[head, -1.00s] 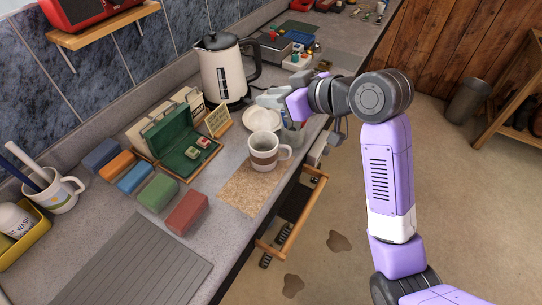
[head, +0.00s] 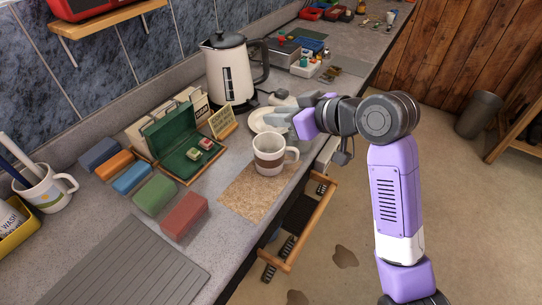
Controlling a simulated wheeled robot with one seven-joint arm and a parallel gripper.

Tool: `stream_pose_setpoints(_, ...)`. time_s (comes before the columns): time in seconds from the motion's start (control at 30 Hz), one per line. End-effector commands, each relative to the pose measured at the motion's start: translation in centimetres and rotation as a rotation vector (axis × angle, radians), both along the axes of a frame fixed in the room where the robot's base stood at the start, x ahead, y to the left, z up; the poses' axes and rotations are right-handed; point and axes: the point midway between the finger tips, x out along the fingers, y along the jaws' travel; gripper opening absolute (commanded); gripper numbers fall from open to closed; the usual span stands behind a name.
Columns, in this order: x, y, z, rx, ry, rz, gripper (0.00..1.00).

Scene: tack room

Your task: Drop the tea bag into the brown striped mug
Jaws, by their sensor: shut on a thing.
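The brown striped mug (head: 270,155), white with a brown band, stands upright on a cork mat (head: 245,195) near the counter's front edge, its handle to the right. My gripper (head: 277,117) is just behind the mug in the head view, over a white plate (head: 257,121), and apart from the mug. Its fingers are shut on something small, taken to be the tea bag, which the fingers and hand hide. An open green box (head: 172,165) left of the mug holds small packets, one red and one green.
A kettle (head: 228,70) stands behind my gripper. A small sign (head: 223,122) stands by the box. Coloured blocks (head: 153,194) lie to the left, near a grey ribbed board (head: 135,268). An open drawer (head: 300,215) juts out below the counter edge.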

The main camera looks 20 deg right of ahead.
Motion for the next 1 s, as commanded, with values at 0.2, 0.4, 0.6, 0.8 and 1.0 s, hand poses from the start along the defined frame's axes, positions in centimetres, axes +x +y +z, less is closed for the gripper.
stream_pose_setpoints(0.2,0.0,0.0,0.0,0.0,0.0,0.0,0.48)
stream_pose_setpoints(0.4,0.0,0.0,0.0,0.0,0.0,0.0,0.48)
stream_pose_setpoints(0.6,-1.0,-0.5,0.6,0.0,-0.002,-0.002,0.48)
stream_pose_setpoints(0.8,-3.6,-1.8,2.2,0.0,-0.003,-0.001,0.48)
stream_pose_setpoints(1.0,-5.6,-2.7,3.4,0.0,-0.002,-0.002,0.48)
